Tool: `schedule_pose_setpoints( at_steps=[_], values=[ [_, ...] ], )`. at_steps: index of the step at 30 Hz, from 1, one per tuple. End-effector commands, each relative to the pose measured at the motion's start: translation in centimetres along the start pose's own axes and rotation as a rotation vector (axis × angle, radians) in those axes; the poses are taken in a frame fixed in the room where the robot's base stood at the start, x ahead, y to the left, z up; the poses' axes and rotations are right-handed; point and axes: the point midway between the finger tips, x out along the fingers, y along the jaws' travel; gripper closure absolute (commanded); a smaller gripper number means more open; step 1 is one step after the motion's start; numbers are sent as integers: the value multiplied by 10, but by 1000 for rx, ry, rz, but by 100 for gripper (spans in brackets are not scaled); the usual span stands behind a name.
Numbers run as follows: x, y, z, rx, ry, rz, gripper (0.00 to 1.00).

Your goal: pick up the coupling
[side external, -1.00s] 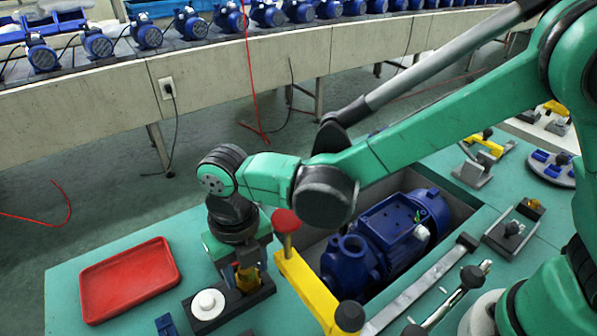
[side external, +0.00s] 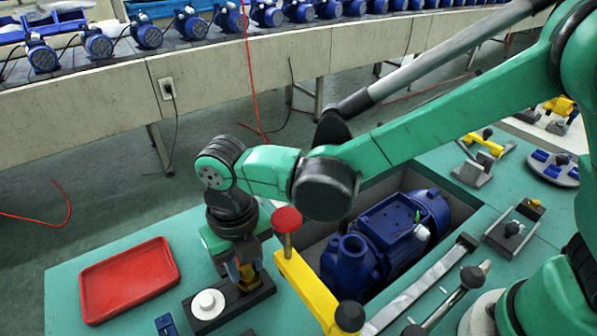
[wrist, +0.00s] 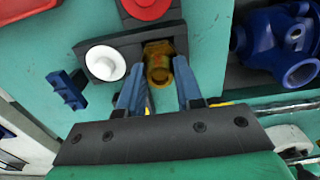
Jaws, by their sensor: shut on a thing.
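The coupling is a small brass-coloured part. It shows in the wrist view (wrist: 158,66) between my finger tips and in the side view (side external: 246,273) below my gripper. My gripper (side external: 243,266) points down over the dark block (side external: 206,321) and is shut on the coupling. In the wrist view, the two blue-grey fingers of my gripper (wrist: 157,88) stand on either side of it. My fingers partly hide the coupling in the side view. I cannot tell whether its bottom is clear of the block.
A white round part (side external: 208,304) sits on the block. An empty red tray (side external: 130,279) lies to the left. A yellow clamp (side external: 308,290) with a red knob (side external: 286,220) stands close at right, before the blue pump (side external: 390,235) in its recess. A small blue piece (wrist: 67,91) lies nearby.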

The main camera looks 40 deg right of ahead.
Motion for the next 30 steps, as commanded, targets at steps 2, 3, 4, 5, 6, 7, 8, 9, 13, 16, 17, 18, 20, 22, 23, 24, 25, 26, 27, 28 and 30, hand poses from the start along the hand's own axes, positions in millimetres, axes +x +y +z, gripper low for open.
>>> schedule_pose_setpoints(
  at_steps=[2,3,4,5,6,7,8,9,13,16,17,18,20,22,23,24,25,26,27,28,30],
  values=[
    [-2,0,0,0,0,0,100],
    [-3,0,0,0,0,0,100],
    [-3,0,0,0,0,0,100],
    [-3,0,0,0,0,0,100],
    [-4,0,0,0,0,0,100],
    [-4,0,0,0,0,0,100],
    [-4,0,0,0,0,0,100],
    [-4,0,0,0,0,0,100],
    [-4,0,0,0,0,0,100],
    [-6,0,0,0,0,0,100],
    [-8,0,0,0,0,0,100],
    [-10,0,0,0,0,0,100],
    [-14,0,0,0,0,0,100],
    [-19,0,0,0,0,0,100],
    [-21,0,0,0,0,0,100],
    [-23,0,0,0,0,0,100],
    [-25,0,0,0,0,0,100],
    [-27,0,0,0,0,0,100],
    [-30,0,0,0,0,0,100],
    [-32,0,0,0,0,0,100],
    [-37,0,0,0,0,0,100]
  ],
)
